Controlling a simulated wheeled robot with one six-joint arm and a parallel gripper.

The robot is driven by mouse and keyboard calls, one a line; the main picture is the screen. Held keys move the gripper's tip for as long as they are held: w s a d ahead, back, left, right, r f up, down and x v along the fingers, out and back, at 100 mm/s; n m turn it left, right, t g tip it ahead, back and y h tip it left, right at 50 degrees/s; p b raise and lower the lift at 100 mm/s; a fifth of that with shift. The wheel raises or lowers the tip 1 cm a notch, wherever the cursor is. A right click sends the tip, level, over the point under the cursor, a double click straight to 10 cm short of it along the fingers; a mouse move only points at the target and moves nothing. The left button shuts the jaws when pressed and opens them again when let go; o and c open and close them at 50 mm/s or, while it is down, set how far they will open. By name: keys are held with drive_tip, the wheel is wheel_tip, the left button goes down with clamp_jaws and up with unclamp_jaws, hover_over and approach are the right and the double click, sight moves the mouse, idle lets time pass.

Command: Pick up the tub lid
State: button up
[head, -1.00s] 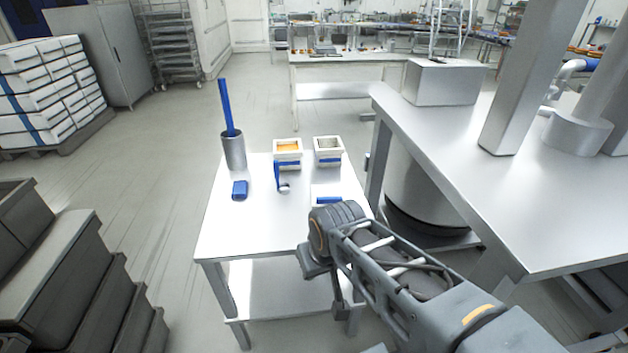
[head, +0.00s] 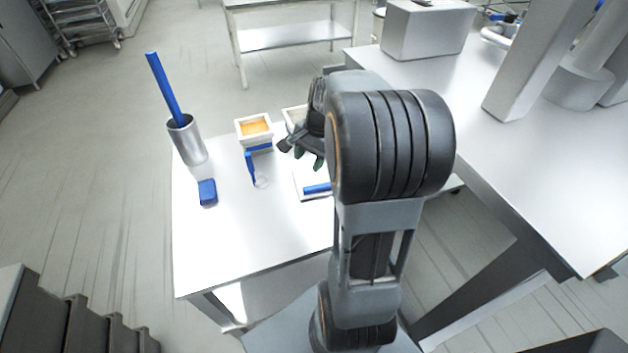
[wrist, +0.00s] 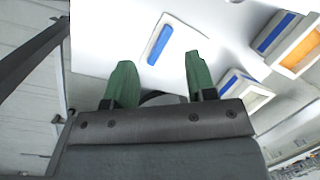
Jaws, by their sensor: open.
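The tub lid (head: 306,178) is a flat white square with a blue bar across it, lying on the white table (head: 225,240). In the head view my arm hides its right part. In the wrist view the lid (wrist: 184,45) lies just beyond my fingertips. My gripper (head: 311,160) is above the table close to the lid, its green fingers pointing down. In the wrist view my gripper (wrist: 158,66) is open, with nothing between its fingers. The lid appears apart from the fingers.
A tub with orange filling (head: 255,129) stands behind the lid, left of a second tub (head: 291,114) partly hidden by my gripper. The table's front is clear.

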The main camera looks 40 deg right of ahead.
drive_tip(key=d+f+m+y, duration=0.2)
drive_tip(key=d+f+m, duration=0.3)
drive_tip(key=d+m, duration=0.45)
drive_tip(key=n+p, duration=0.1)
drive_tip(key=n, duration=0.1)
hover_over(322, 185)
drive_tip(key=s+d, duration=0.1)
drive_tip(key=d, duration=0.2)
drive_tip(key=shift+m, duration=0.25)
wheel_tip(322, 185, down, 7)
drive_tip(key=shift+a, duration=0.15)
drive_tip(key=shift+p+x, duration=0.5)
drive_tip(key=shift+x, duration=2.55)
drive_tip(key=shift+w+a, duration=0.1)
drive_tip(key=shift+c, duration=0.5)
drive_tip(key=shift+r, duration=0.1)
clamp_jaws()
